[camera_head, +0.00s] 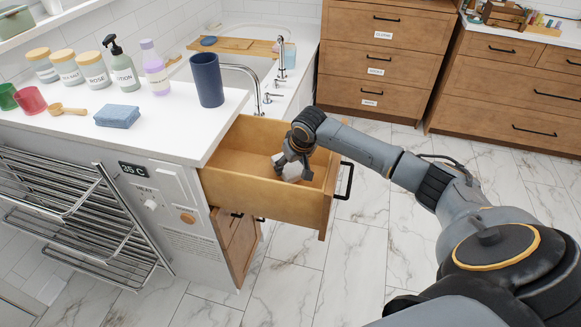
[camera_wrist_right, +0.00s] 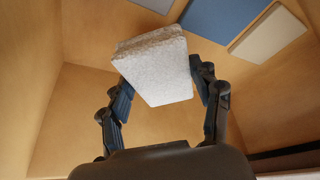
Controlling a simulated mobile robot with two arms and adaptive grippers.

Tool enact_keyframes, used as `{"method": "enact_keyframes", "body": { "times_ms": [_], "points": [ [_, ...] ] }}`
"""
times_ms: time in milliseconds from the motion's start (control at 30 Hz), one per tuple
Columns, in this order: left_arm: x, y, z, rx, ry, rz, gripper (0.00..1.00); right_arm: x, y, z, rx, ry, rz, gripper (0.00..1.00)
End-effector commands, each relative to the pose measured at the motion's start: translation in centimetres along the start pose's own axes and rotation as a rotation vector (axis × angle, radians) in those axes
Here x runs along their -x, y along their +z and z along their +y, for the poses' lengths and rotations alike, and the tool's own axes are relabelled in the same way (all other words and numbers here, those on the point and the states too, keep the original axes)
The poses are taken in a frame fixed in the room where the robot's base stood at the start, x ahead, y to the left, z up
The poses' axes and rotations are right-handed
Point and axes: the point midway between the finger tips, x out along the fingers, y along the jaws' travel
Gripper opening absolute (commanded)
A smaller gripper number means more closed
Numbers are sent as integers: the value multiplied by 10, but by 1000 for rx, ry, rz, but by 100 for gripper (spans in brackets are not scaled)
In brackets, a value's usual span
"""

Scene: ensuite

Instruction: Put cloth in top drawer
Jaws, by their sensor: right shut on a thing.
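A folded light grey cloth (camera_wrist_right: 155,65) is held between the two fingers of my right gripper (camera_wrist_right: 165,100) in the right wrist view. In the head view my right gripper (camera_head: 292,165) points down inside the open top drawer (camera_head: 262,196), within its wooden walls. The cloth is mostly hidden by the fingers there. I cannot tell whether the cloth touches the drawer bottom. My left gripper is not in view.
A towel rack (camera_head: 90,225) is at left. Wooden cabinets (camera_head: 380,50) stand behind. The marble floor (camera_head: 350,260) is clear.

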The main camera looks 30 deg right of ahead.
Motion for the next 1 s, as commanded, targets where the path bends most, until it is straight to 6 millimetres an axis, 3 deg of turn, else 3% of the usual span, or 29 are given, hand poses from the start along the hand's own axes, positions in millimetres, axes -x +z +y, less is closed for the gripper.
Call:
{"method": "enact_keyframes", "body": {
  "times_ms": [833,867,967,1000],
  "points": [
    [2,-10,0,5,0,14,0,-18,8,0,0,0,1,27],
    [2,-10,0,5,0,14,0,-18,8,0,0,0,1,65],
    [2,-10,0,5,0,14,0,-18,8,0,0,0,1,86],
    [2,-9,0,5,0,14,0,-18,8,0,0,0,1,86]
  ]
}}
